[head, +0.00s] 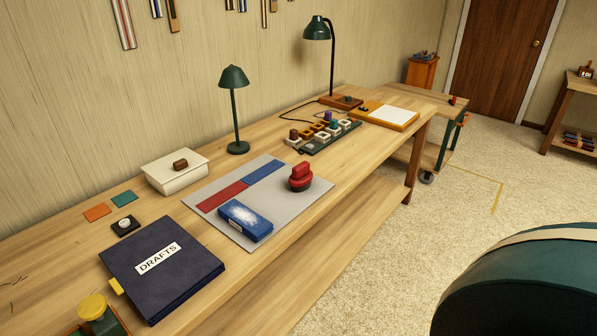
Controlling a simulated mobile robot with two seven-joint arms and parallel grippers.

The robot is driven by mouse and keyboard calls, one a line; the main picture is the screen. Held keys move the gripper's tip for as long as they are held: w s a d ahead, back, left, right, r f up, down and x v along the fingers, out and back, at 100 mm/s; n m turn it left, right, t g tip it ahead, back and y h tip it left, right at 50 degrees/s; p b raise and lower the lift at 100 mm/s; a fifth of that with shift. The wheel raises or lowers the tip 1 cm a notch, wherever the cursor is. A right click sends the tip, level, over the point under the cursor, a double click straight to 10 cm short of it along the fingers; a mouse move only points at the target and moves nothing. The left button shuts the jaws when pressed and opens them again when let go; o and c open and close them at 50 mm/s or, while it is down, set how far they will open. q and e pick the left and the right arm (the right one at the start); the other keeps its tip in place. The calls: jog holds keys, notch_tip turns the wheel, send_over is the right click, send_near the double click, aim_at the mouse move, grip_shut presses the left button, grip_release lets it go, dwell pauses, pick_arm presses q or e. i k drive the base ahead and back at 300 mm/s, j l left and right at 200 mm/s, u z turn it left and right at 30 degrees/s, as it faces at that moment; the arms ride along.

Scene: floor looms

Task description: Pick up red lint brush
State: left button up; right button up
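A red, knob-like object with a dark round base (301,176) stands on the right part of a grey mat (205,222) on the long wooden table. It is the thing that best fits the red lint brush, but I cannot make out bristles. Nothing covers it. The mat also has a flat red patch (222,196) and a flat blue patch (265,171). A blue box with a white pattern (245,221) lies at the mat's front edge, apart from the red object. Neither of my grippers is in view.
A navy DRAFTS folder (162,267), a white box (175,172), a green lamp (235,110) and a tray of several small pieces (323,136) share the table (262,258). A large dark green rounded shape (530,285), unidentified, fills the lower right. Carpet (400,265) lies clear in front.

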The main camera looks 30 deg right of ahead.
aim_at(300, 178)
jog(key=l+u, duration=0.35)
jog(key=l, duration=0.75)
jog(key=l+u, duration=0.3)
jog(key=l, duration=0.8)
jog(key=k+l+u, duration=0.1)
jog(key=l, duration=0.25)
jog(key=k+l+u, duration=0.15)
jog(key=l, duration=0.2)
jog(key=k+l+u, duration=0.1)
jog(key=l, duration=0.2)
